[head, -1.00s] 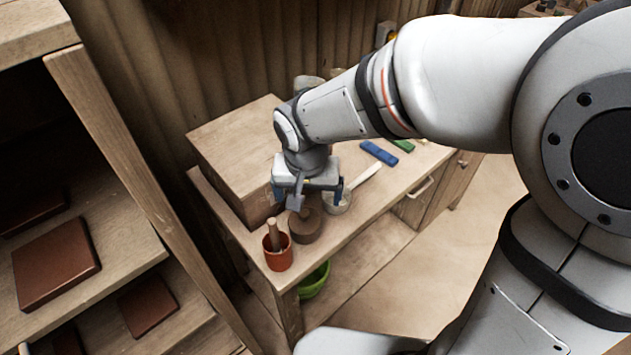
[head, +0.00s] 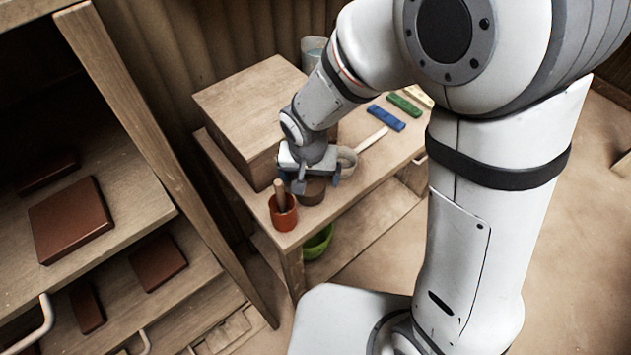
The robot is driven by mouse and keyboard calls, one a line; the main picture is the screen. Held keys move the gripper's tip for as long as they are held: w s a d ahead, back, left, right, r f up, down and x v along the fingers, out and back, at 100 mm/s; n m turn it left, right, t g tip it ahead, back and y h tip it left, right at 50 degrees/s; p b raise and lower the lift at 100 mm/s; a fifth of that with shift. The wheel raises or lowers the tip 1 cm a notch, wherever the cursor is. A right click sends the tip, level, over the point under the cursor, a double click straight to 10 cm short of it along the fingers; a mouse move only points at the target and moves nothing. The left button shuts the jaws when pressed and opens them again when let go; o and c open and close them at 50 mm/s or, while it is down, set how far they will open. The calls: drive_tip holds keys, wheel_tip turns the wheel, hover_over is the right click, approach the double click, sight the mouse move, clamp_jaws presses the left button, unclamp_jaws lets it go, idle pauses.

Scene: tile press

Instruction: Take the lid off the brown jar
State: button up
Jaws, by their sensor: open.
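The brown jar (head: 312,192) stands on the wooden bench, near its front left corner. My gripper (head: 313,184) is over the jar with its fingers pointing down, one at each side of the jar's top. It is open. The gripper body hides most of the jar's top, so I cannot make out the lid or tell whether the fingers touch it.
An orange-red cup (head: 284,217) holding a wooden stick stands close left of the jar. A large wooden box (head: 250,95) is behind. A pale bowl (head: 347,160) sits to the right. Blue (head: 387,118) and green (head: 404,104) blocks lie farther right. A green bowl (head: 318,243) is below.

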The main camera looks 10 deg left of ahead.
drive_tip(key=shift+c, duration=0.4)
drive_tip(key=c, duration=1)
drive_tip(key=shift+r, duration=0.1)
